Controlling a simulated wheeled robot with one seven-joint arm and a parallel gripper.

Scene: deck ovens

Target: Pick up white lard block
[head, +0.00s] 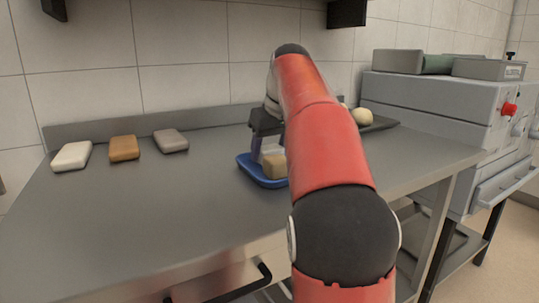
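A white block (72,156), likely the lard block, lies flat at the far left of the steel worktop. My gripper (264,154) points down over a blue tray (246,171) near the middle of the worktop, well to the right of the white block. A tan block (274,166) is in the tray, right by my fingers. My arm hides the right part of the tray. I cannot tell whether my fingers are open or touch the tan block.
An orange-brown block (124,148) and a grey-brown block (171,140) lie to the right of the white one. A dark tray (380,124) holds a pale round piece (361,116) behind my arm. A grey oven (440,108) stands at the right. The left front worktop is clear.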

